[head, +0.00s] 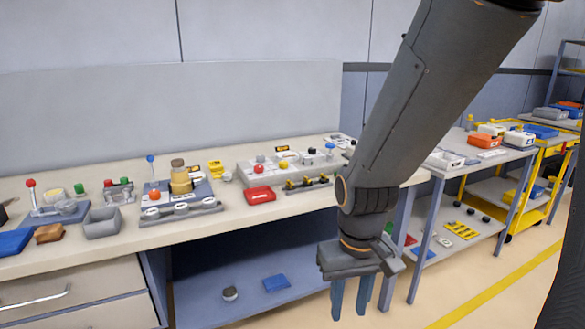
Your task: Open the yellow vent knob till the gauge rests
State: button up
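My gripper (362,294) hangs in front of the bench at the lower middle right, with its blue-grey fingers pointing down. Gaps show between the fingers, and nothing is seen between them. A small yellow knob (284,165) sits on a pale grey panel unit (250,178) on the bench, beside a red knob (259,169). It is up and to the left of my gripper, well apart from it. Another unit to the left carries a yellow-tan cylinder (180,181) with a brown top. No gauge needle can be made out at this size.
The long bench (105,249) holds a red tray (260,195), a grey bin (102,222) and a blue box (13,241). A lower shelf (200,312) holds a blue block (276,283). A second table (462,163) and a yellow cart (545,165) stand to the right. My arm hides part of the bench's right end.

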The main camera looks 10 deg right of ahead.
aim_at(283, 165)
jog(key=k, duration=0.55)
jog(key=u, duration=0.4)
jog(key=i, duration=1.45)
jog(key=z, duration=0.55)
